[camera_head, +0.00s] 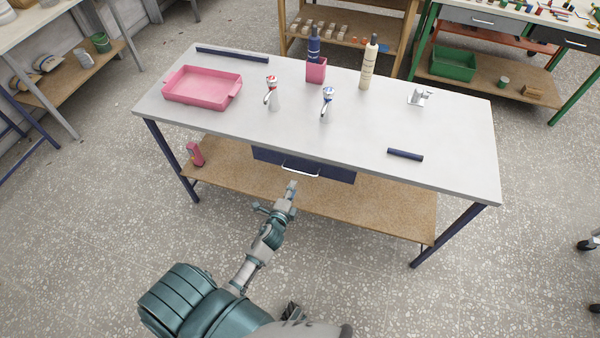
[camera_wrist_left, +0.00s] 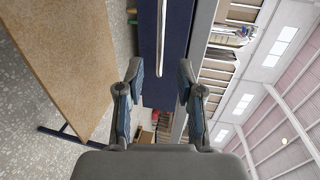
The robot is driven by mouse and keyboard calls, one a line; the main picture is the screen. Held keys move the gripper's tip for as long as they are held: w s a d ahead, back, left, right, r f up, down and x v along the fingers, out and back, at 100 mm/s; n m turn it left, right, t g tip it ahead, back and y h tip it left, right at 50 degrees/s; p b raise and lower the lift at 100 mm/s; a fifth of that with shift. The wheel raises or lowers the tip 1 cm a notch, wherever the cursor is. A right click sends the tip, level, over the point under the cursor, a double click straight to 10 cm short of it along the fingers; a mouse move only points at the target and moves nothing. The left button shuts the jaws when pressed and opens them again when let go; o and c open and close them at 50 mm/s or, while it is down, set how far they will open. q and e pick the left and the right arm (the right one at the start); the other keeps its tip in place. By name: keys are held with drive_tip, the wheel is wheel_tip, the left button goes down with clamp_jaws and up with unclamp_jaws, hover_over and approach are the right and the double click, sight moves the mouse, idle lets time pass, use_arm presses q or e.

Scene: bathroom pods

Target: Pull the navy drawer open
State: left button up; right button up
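The navy drawer (camera_head: 325,170) hangs under the front of the white table top, with a silver bar handle (camera_head: 300,170) on its face. It looks closed. My left gripper (camera_head: 292,187) is just in front of and slightly below the handle in the head view. In the left wrist view the drawer (camera_wrist_left: 178,60) fills the upper middle, and its handle (camera_wrist_left: 161,40) runs upright in the picture, ahead of the fingers. My left gripper (camera_wrist_left: 160,80) is open, its two fingers apart with nothing between them. My right gripper does not show.
A brown lower shelf (camera_head: 390,212) lies beneath the drawer. The floor in front is clear.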

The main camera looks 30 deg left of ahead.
sight(300, 172)
use_arm(q)
drive_tip(key=b+x, duration=0.1)
drive_tip(key=x, duration=0.8)
drive_tip(key=shift+w+f, duration=0.1)
drive_tip(key=shift+w, duration=0.3)
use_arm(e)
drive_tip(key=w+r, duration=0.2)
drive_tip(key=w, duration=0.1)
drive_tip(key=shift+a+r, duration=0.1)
use_arm(q)
clamp_jaws()
